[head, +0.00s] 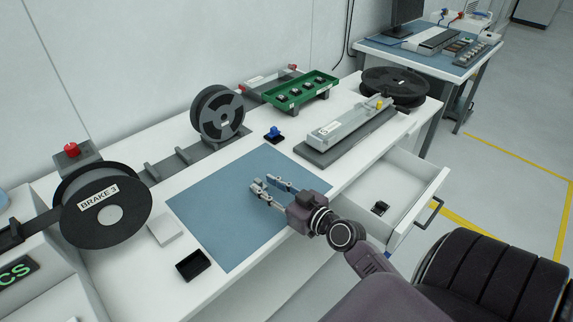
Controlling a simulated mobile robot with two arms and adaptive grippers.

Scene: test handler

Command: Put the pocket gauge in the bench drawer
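The bench drawer (409,177) is pulled open at the right front of the white bench, with its dark handle outward. A small dark object (380,208) lies inside it near the front; it may be the pocket gauge, but it is too small to tell. My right gripper (268,186) is over the blue mat (215,205), left of the drawer. Its fingers are apart and nothing shows between them. My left gripper is not in view.
A small black open box (193,265) and a pale block (164,229) sit left of the mat. Behind are a blue-topped small item (273,134), a green tray (318,80), black reels (105,212) and a grey fixture (345,128). The mat is mostly clear.

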